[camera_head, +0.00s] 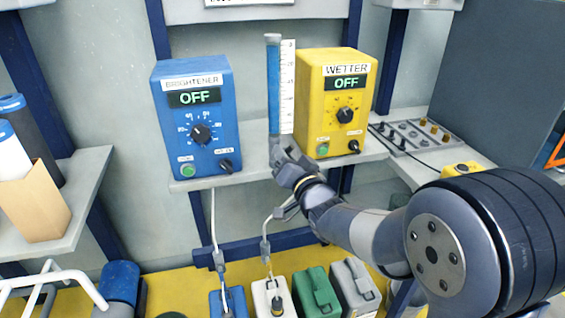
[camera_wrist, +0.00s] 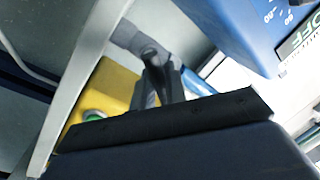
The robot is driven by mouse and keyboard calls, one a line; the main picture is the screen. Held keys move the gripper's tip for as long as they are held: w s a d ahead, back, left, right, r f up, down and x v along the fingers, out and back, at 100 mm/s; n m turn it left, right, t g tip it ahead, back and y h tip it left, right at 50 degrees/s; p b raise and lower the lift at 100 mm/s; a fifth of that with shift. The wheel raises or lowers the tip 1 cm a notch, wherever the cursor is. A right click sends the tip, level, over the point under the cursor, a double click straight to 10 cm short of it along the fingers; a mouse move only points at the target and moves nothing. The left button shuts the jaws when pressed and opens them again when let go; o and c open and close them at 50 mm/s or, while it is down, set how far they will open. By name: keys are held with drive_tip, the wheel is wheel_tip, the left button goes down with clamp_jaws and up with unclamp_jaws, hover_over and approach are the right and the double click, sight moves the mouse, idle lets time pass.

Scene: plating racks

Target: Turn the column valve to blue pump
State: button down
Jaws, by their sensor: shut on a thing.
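The blue pump (camera_head: 196,119), labelled BRIGHTENER, stands on the shelf with its display reading OFF. The yellow pump (camera_head: 331,108), labelled WETTER, also reads OFF. Between them stands a column (camera_head: 273,90) with blue liquid and a white scale. The column valve is at the column's foot, mostly hidden behind my gripper (camera_head: 284,155) in the head view. In the wrist view my gripper (camera_wrist: 158,92) is shut on the dark valve handle (camera_wrist: 151,56). The blue pump (camera_wrist: 235,30) is at upper right there, the yellow pump (camera_wrist: 105,92) at left. The valve's pointing direction cannot be told.
A grey panel of small knobs (camera_head: 415,134) lies right of the yellow pump. Several canisters, including a green one (camera_head: 316,292), stand below the shelf (camera_head: 235,178). Tubes hang down from the shelf. Bottles and a brown box (camera_head: 34,206) stand on the left shelf.

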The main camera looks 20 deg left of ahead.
drive_tip(key=m+b, duration=0.1)
drive_tip(key=m, duration=0.1)
drive_tip(key=m+b, duration=0.1)
drive_tip(key=m+t+b, duration=0.1)
drive_tip(key=m, duration=0.1)
drive_tip(key=shift+w+d+f+m, duration=0.15)
drive_tip(key=shift+d+f+m, duration=0.15)
drive_tip(key=shift+f, duration=0.1)
drive_tip(key=shift+t+h, duration=0.3)
drive_tip(key=c, duration=1.5)
unclamp_jaws()
drive_tip(key=shift+c, duration=0.2)
drive_tip(key=v, duration=1)
drive_tip(key=shift+s+d, duration=0.25)
